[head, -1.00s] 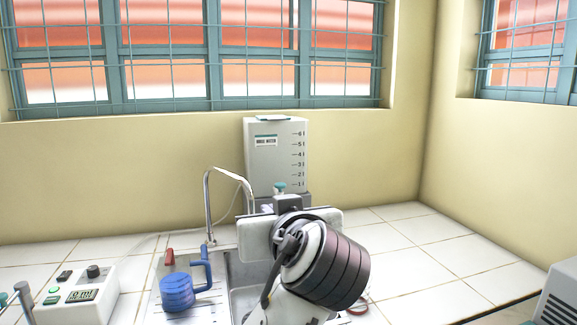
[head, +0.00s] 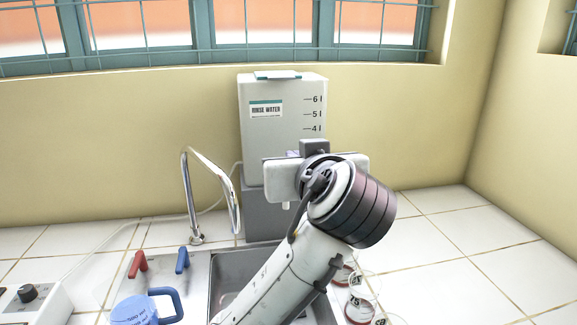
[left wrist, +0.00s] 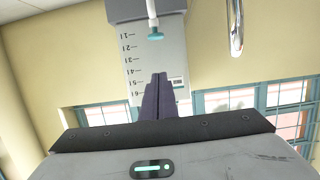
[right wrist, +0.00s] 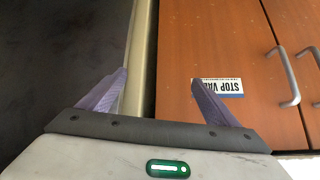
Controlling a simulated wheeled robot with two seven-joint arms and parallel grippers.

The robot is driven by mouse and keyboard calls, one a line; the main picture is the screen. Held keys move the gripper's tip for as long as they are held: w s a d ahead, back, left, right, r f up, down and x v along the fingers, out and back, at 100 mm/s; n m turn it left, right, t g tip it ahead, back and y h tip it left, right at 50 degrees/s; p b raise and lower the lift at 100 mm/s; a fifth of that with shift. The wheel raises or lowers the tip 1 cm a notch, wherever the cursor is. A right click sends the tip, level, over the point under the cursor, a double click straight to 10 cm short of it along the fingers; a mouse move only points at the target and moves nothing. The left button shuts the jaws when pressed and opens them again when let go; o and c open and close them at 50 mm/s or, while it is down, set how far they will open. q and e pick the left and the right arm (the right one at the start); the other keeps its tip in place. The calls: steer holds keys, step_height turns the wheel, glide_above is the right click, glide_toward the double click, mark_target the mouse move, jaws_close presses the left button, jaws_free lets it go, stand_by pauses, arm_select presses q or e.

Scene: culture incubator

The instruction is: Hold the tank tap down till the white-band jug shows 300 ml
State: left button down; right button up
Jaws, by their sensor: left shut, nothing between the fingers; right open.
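The white rinse-water tank (head: 262,135) stands on a grey stand behind the sink. In the left wrist view the tank (left wrist: 172,70) appears upside down, with its teal-topped tap (left wrist: 155,36). My left gripper (left wrist: 157,80) is shut and empty, its fingertips in front of the tank and apart from the tap in that picture; the depth gap is unclear. In the head view my left arm and gripper hide the tap's knob, and a pale spout tip (head: 286,205) shows below. I cannot make out a white-band jug. My right gripper (right wrist: 160,80) is open and empty.
A blue jug (head: 135,312) stands at the lower left, partly cut off. A curved metal faucet (head: 186,190) rises beside the sink (head: 232,264). Clear dishes (head: 362,290) lie right of it. Orange cabinet doors (right wrist: 235,40) face my right gripper.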

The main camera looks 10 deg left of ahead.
arm_select(q)
steer(key=w+a+f, duration=0.1)
steer(key=w, duration=0.2)
steer(key=w+a+f+p, duration=0.1)
steer(key=w+f, duration=0.1)
steer(key=w, duration=0.1)
steer(key=w+a+f+p, duration=0.1)
steer(key=w+f, duration=0.1)
steer(key=w, duration=0.1)
steer(key=shift+a+f, duration=0.25)
steer(key=shift+a, duration=0.1)
steer(key=shift+f, duration=0.5)
arm_select(e)
steer(key=r, duration=0.3)
steer(key=shift+w, duration=0.35)
steer(key=shift+f, duration=0.1)
